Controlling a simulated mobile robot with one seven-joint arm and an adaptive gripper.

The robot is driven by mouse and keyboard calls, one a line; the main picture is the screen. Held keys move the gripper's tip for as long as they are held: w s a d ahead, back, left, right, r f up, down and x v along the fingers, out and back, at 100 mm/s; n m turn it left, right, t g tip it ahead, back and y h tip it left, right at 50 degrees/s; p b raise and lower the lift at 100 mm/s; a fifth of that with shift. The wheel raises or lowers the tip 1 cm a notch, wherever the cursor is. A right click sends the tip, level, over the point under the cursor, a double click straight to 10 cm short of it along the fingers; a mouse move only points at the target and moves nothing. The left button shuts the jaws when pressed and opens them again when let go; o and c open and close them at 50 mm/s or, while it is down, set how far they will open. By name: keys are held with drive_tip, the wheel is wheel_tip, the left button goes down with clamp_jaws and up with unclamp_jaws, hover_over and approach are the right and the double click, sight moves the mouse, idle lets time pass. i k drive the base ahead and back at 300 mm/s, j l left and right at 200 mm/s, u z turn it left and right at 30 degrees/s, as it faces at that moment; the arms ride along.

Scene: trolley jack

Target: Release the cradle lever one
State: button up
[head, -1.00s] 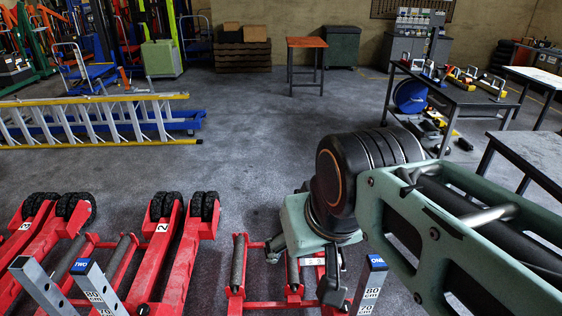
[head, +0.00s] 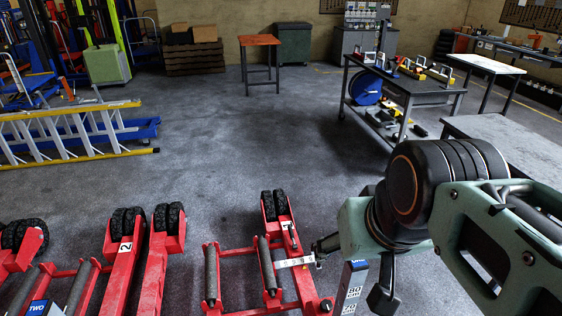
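Cradle one appears to be the red frame (head: 217,307) with two dark rollers at the lower centre of the head view. A red arm with black wheels, marked with what looks like a 1 (head: 289,226), stands beside it. A pale strip with holes (head: 295,261) lies across its right side, close to one of my fingertips; I cannot tell if they touch or if this is the lever. My gripper (head: 352,272) is open with its fingers wide apart, right of the frame. A grey post with a blue label (head: 350,290) shows between and behind the fingers. Nothing is visible in the grip.
A second red cradle marked TWO (head: 37,307) and red wheeled arms marked 2 (head: 124,247) stand to the left. A yellow-edged ladder (head: 70,135) lies farther left. A dark workbench (head: 425,87) stands at the right. The floor beyond the cradles is clear.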

sight(292, 235)
drive_tip(key=k+l+u, duration=0.1)
drive_tip(key=l, duration=0.2)
drive_tip(key=k+l+u, duration=0.1)
drive_tip(key=l, duration=0.25)
drive_tip(key=k+l+u, duration=0.1)
drive_tip(key=l+z, duration=0.15)
drive_tip(key=i+l+z, duration=0.15)
drive_tip(key=l, duration=0.3)
drive_tip(key=i+l+z, duration=0.1)
drive_tip(key=l, duration=0.35)
drive_tip(key=i+l+z, duration=0.15)
drive_tip(key=l, duration=0.25)
drive_tip(key=i+l+z, duration=0.2)
drive_tip(key=i+l, duration=0.4)
drive_tip(key=i+l+u, duration=0.2)
drive_tip(key=i, duration=0.35)
drive_tip(key=i+l+u, duration=0.1)
drive_tip(key=i+u, duration=0.15)
drive_tip(key=i, duration=0.3)
drive_tip(key=i+u, duration=0.15)
drive_tip(key=i, duration=1.1)
